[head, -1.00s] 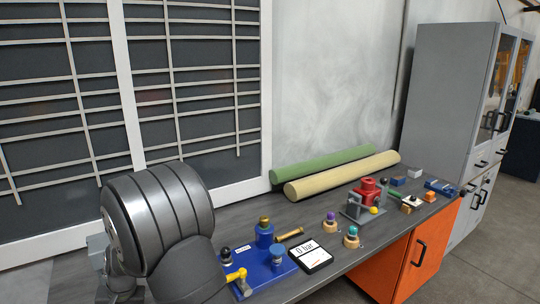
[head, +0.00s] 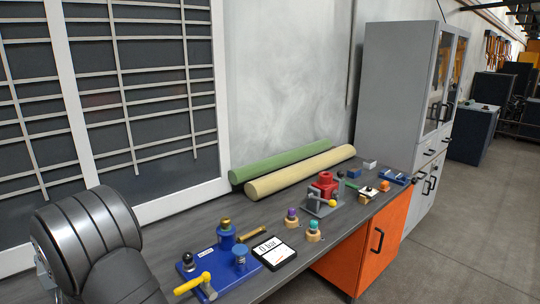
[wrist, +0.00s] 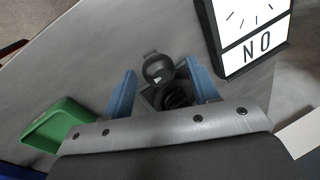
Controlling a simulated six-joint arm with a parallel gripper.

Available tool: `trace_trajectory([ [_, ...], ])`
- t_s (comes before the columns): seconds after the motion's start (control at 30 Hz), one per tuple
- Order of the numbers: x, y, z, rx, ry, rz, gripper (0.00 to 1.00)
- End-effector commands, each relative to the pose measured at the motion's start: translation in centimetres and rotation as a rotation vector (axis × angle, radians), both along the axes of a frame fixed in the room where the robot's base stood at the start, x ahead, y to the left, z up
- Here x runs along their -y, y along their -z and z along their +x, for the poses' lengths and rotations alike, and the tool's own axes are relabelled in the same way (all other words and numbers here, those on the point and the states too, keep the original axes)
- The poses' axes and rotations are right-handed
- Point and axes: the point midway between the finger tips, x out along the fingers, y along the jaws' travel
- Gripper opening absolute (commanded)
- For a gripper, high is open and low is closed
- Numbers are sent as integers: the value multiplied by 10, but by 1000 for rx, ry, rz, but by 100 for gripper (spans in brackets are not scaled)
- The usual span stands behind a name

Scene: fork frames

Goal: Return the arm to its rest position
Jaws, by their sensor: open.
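My gripper (wrist: 163,88) shows in the wrist view as two blue fingers spread apart. A dark grey round knob-like piece (wrist: 158,69) shows between the fingers; I cannot tell whether it is part of the gripper or stands below it. Nothing is clearly held. In the head view, thick dark grey links of my arm (head: 88,238) fill the lower left corner, beside the left end of the bench. The gripper itself is out of the head view.
The grey bench (head: 185,228) carries a blue valve base (head: 212,268), a "0 bar" display (head: 274,252), a red-topped fixture (head: 323,190) and two rolls, green (head: 280,161) and cream (head: 300,172). The wrist view shows a green tray (wrist: 60,124) and a framed dial panel (wrist: 245,30).

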Motion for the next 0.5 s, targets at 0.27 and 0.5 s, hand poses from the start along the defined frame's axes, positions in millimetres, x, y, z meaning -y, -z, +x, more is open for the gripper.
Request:
trace_trajectory([
  [0.27, 11, -30, 0, 1, 1, 3, 55],
  [0.5, 21, -77, 6, 1, 0, 3, 55],
])
